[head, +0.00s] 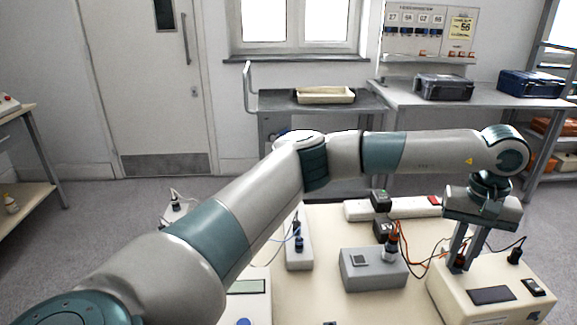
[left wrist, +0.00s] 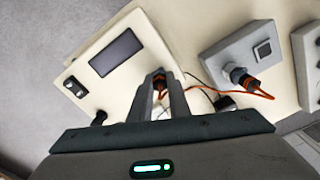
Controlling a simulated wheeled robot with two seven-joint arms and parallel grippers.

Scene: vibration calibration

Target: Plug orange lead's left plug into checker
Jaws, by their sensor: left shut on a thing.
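My left gripper (head: 461,256) comes down over the cream box (head: 450,298), which has a dark display and looks like the checker. Its fingers are shut on an orange-and-dark plug (head: 459,263) of the orange lead. The plug also shows between the fingers in the left wrist view (left wrist: 160,83). It is at the box's top near the left rear; I cannot tell whether it is seated. The orange lead's other plug (head: 391,246) stands upright in the grey box (head: 373,277), also seen in the left wrist view (left wrist: 239,76). My right gripper is not in view.
A black plug (head: 515,254) stands at the cream box's back right corner. Behind the grey box are black adapters (head: 381,200) and a white power strip (head: 415,207).

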